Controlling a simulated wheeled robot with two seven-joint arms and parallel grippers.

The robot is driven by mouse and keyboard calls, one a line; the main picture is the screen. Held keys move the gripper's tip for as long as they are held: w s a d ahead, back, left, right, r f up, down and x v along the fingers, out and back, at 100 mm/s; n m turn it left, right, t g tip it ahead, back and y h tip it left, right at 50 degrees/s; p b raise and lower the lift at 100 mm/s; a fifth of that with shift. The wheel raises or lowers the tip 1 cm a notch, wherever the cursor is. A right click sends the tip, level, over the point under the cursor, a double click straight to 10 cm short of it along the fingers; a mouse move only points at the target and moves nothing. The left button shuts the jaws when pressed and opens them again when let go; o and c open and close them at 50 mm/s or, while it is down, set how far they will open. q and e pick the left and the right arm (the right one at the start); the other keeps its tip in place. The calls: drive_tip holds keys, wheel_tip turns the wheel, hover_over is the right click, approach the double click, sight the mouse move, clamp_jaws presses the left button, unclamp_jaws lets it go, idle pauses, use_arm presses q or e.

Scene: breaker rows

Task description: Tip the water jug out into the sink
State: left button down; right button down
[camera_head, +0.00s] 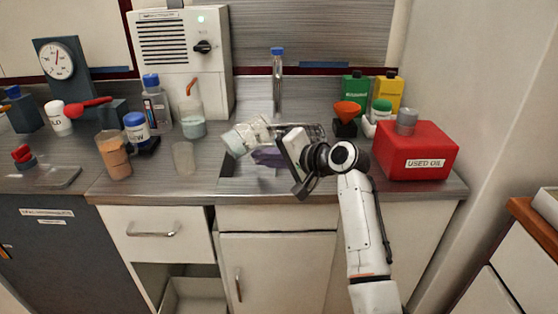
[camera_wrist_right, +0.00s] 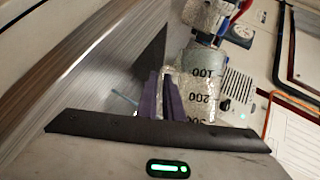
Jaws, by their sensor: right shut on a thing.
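A clear measuring jug (camera_head: 245,136) with black graduation marks is in my right gripper (camera_head: 263,156). In the head view the jug is tipped well over to the left, above the sink area (camera_head: 243,174) in the counter. In the right wrist view the jug (camera_wrist_right: 203,86) shows its marks, and the purple fingers (camera_wrist_right: 161,100) close at its handle side. I cannot tell how much water is in it, and no stream shows. My gripper and arm hide much of the sink. My left gripper is not in view.
Left of the sink stand a beaker with bluish liquid (camera_head: 192,126), a small clear cup (camera_head: 184,158) and a brown-filled beaker (camera_head: 115,158).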

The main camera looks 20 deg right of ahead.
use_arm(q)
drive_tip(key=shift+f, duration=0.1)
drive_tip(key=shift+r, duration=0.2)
use_arm(e)
drive_tip(key=shift+r, duration=0.1)
use_arm(q)
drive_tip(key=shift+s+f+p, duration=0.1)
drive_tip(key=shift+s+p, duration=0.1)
drive_tip(key=shift+p, duration=0.25)
use_arm(e)
drive_tip(key=shift+d+r+y, duration=0.1)
drive_tip(key=shift+y, duration=0.2)
use_arm(q)
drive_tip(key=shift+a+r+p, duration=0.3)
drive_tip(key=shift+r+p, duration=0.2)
drive_tip(key=shift+p, duration=0.1)
use_arm(e)
drive_tip(key=shift+d+r+m, duration=0.2)
drive_tip(key=shift+m, duration=0.3)
use_arm(q)
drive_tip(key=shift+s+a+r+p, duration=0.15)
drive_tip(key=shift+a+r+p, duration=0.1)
drive_tip(key=shift+p, duration=0.3)
use_arm(e)
drive_tip(key=shift+a+r+m+t+y, duration=0.2)
drive_tip(key=shift+m+t+y, duration=0.1)
drive_tip(key=shift+y, duration=0.3)
